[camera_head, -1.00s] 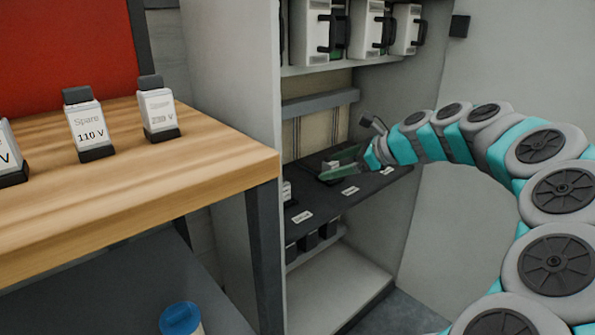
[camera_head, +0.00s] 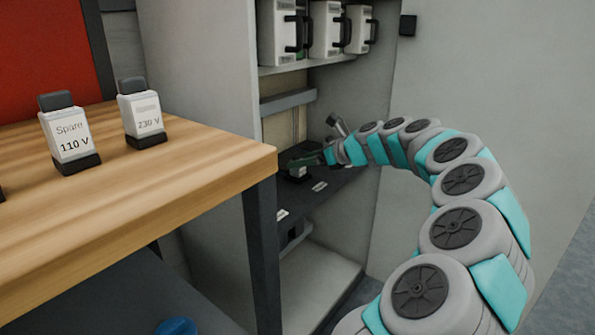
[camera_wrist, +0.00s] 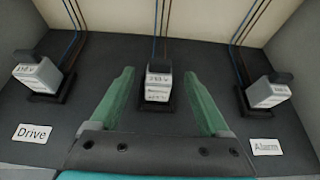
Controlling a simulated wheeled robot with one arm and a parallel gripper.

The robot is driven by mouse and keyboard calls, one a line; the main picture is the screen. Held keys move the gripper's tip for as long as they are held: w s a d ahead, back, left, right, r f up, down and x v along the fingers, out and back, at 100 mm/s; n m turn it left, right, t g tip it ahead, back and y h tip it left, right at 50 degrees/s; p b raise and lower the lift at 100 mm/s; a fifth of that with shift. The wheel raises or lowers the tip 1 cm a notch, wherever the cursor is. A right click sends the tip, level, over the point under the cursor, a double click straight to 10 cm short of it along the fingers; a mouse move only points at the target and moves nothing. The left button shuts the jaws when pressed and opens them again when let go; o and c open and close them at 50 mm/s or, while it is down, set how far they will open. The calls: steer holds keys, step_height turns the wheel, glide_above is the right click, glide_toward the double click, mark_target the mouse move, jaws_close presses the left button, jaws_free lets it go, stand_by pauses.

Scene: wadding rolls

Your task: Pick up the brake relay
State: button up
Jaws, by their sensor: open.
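In the wrist view, three pale relays with dark tops stand in dark sockets on a dark shelf (camera_wrist: 215,150). The left relay (camera_wrist: 38,72) has a "Drive" label (camera_wrist: 33,132) in front; the right relay (camera_wrist: 268,92) has an "Alarm" label (camera_wrist: 267,147). The middle relay (camera_wrist: 158,88) stands upright between the spread green fingers of my gripper (camera_wrist: 158,74), with gaps on both sides. No label for it is visible; my gripper's palm covers the shelf in front. In the head view my gripper (camera_head: 305,161) is inside the cabinet, over the shelf, and the relay there is mostly hidden.
A wooden bench (camera_head: 190,190) stands left of the cabinet, carrying a "Spare 110 V" relay (camera_head: 68,135) and a 230 V relay (camera_head: 142,112). White units with black handles (camera_head: 325,28) sit on the upper shelf. The cabinet side wall (camera_head: 210,100) stands beside my arm's reach.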

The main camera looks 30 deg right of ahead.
steer(key=shift+w+a+f, duration=0.15)
steer(key=shift+w+f, duration=0.05)
steer(key=shift+w, duration=0.15)
jaws_close()
stand_by(0.4)
